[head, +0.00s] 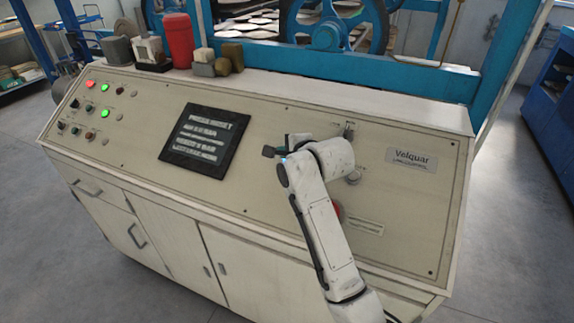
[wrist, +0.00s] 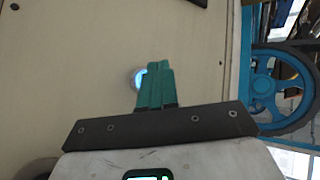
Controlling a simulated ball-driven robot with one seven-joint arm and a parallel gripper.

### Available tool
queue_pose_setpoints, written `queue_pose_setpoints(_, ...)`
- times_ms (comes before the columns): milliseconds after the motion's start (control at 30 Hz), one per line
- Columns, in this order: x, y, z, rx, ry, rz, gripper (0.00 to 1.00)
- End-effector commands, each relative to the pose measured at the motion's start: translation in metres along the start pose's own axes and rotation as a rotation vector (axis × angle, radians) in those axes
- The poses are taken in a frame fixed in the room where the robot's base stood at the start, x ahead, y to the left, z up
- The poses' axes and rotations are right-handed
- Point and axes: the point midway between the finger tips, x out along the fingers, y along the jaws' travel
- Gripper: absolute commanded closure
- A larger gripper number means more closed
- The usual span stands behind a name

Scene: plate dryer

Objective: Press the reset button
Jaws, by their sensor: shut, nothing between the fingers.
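A round button with a bright blue-white glow (wrist: 139,78) sits on the beige panel in the wrist view. I cannot read a label on it. My gripper (wrist: 154,68) has its green fingers closed together, and they cover the right part of this button. Whether the fingertips touch the button or hover over it, I cannot tell. In the head view, my gripper (head: 268,151) is over the sloping console panel (head: 285,115), just right of the screen. The button is not clearly visible there.
The dark screen (head: 206,138) lies left of my gripper. A red button (head: 337,210) is partly hidden behind my arm. Lit red and green buttons are at the panel's far left. A red canister (head: 178,41) and small blocks stand on the back ledge. A blue frame (head: 370,70) rises behind.

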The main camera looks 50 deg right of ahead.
Motion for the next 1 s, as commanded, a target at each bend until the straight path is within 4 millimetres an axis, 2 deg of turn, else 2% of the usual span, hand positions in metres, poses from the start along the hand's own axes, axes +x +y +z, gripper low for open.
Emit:
queue_pose_setpoints(233, 0.0102, 0.0065, -0.0071, 0.001, 0.000, -0.001, 1.00)
queue_pose_setpoints(1000, 0.0108, 0.0069, -0.0077, 0.000, 0.000, -0.001, 1.00)
